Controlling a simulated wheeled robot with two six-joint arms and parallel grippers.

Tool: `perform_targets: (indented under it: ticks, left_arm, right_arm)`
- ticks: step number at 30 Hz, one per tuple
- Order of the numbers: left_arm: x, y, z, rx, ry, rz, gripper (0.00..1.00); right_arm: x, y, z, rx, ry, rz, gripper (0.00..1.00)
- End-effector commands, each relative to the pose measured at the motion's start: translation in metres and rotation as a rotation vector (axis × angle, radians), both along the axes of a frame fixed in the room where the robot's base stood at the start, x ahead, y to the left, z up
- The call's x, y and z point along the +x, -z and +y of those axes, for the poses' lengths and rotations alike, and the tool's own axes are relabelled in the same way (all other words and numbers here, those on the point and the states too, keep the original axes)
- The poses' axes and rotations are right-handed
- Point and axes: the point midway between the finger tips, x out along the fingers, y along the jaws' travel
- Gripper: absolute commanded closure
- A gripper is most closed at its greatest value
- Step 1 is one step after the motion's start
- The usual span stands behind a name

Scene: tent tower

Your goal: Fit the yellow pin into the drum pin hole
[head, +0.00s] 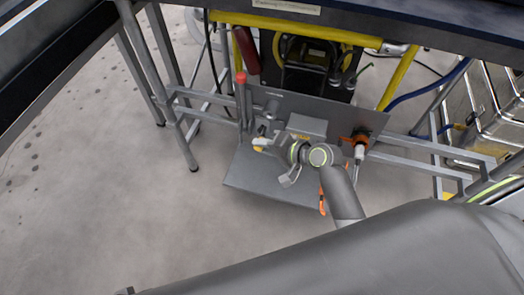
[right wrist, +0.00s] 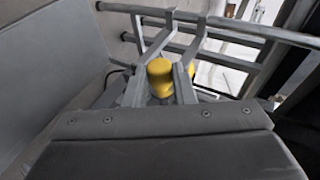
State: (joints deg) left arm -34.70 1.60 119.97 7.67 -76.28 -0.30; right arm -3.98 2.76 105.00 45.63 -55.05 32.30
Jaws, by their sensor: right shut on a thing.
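My right gripper (head: 270,145) reaches over a grey panel and shelf in the head view. In the right wrist view my right gripper (right wrist: 160,82) is shut on the yellow pin (right wrist: 160,76), whose rounded yellow end shows between the two grey fingers. In the head view a small yellow patch (head: 260,141) shows at the fingertips. The wrist and fingers cover much of what lies beneath. I cannot make out the drum or its pin hole for certain in either view, nor whether the pin touches anything. My left gripper is not in view.
The grey shelf (head: 245,178) has an upright panel behind it. A red-topped lever (head: 241,80) stands left of my gripper; an orange fitting (head: 360,138) is on the right. Grey rails and a table edge (head: 420,25) surround the area. Open floor (head: 90,210) lies left.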

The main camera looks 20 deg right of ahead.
Motion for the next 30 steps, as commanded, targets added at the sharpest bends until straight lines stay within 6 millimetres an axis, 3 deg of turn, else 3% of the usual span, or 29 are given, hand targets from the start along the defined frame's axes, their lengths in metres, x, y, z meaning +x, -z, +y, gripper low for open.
perform_targets:
  ticks: [12, 30]
  left_arm:
    - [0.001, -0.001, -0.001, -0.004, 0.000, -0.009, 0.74]
    - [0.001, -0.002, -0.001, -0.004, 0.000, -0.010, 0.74]
  right_arm:
    - [0.025, 0.000, -0.016, -0.001, 0.000, -0.001, 1.00]
    - [0.026, 0.000, -0.018, 0.000, 0.000, 0.000, 1.00]
